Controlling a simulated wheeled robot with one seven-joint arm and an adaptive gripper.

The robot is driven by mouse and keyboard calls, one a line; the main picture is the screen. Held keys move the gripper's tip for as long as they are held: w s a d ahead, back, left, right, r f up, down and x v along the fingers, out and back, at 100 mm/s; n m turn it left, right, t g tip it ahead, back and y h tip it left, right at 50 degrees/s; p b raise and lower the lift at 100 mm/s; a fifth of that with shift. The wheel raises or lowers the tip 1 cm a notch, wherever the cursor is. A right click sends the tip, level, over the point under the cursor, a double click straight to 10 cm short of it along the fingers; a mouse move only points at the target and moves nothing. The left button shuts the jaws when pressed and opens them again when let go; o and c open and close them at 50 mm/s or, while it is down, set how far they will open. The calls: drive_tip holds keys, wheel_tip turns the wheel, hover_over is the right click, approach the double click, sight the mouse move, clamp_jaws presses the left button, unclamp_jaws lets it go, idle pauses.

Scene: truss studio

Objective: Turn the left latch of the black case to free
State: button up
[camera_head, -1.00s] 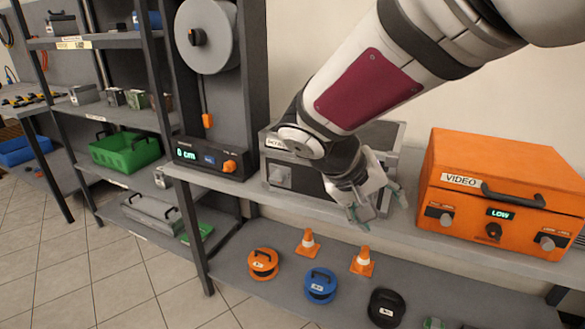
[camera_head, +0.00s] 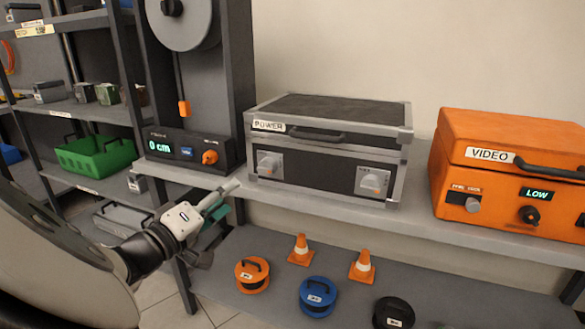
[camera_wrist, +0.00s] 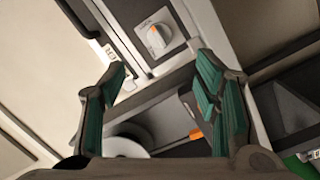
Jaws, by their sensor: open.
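The black case (camera_head: 330,167) has grey metal edges and a POWER label, and stands closed on the shelf. Its left latch (camera_head: 268,165) is a grey knob on a light plate with a small orange mark. The right latch (camera_head: 374,182) is a similar knob. My gripper (camera_head: 228,194) is open and empty, to the left of and below the left latch, apart from it. In the wrist view, a latch knob that looks like the left one (camera_wrist: 157,40) shows beyond and between the open fingers (camera_wrist: 163,85).
An orange VIDEO case (camera_head: 500,175) stands at the right on the same shelf. A reel unit with an 0 cm display (camera_head: 180,148) stands just left of the black case. Orange cones and cable reels sit on the lower shelf (camera_head: 240,295). The space in front of the black case is clear.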

sight(263, 171)
drive_tip(key=b+x, duration=0.2)
drive_tip(key=x, duration=1.1)
drive_tip(key=shift+w+d+r+b, duration=0.1)
drive_tip(key=shift+w+b, duration=0.15)
drive_tip(key=shift+b, duration=0.15)
drive_tip(key=shift+c, duration=0.5)
drive_tip(key=c, duration=1)
